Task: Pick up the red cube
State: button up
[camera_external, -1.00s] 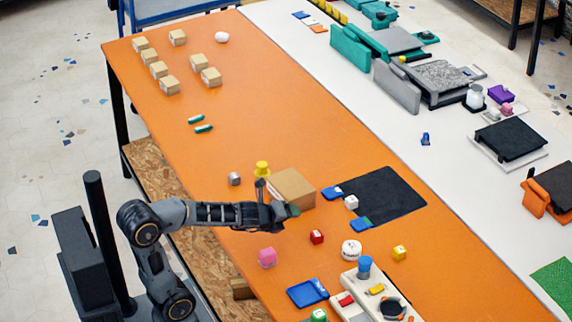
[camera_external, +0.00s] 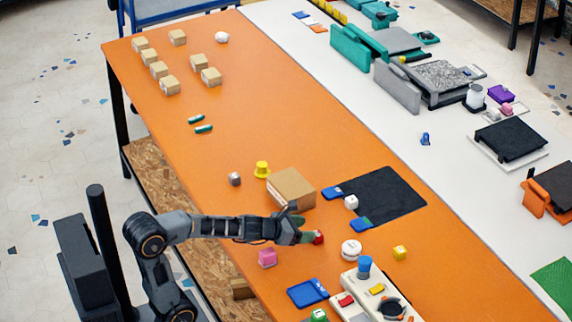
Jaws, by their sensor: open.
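The red cube (camera_external: 318,237) sits on the orange table, right of the cardboard box's front corner and left of a white round object. My gripper (camera_external: 308,232) is low over the table at the cube's left side, pointing right. Its jaws are open, and one finger partly covers the cube. I cannot tell whether the cube lies between the fingers or whether they touch it.
A cardboard box (camera_external: 291,189) stands just behind my gripper. A pink cube (camera_external: 267,258) is in front of my arm. A blue tray (camera_external: 307,293) is nearer the front.

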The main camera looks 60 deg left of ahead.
aim_at(319, 233)
jog(key=shift+f+b, duration=0.4)
jog(key=shift+f, duration=0.25)
jog(key=b+x, duration=0.2)
jog(key=x, duration=0.2)
jog(key=shift+f, duration=0.25)
jog(key=shift+w, duration=0.45)
jog(key=c, duration=1)
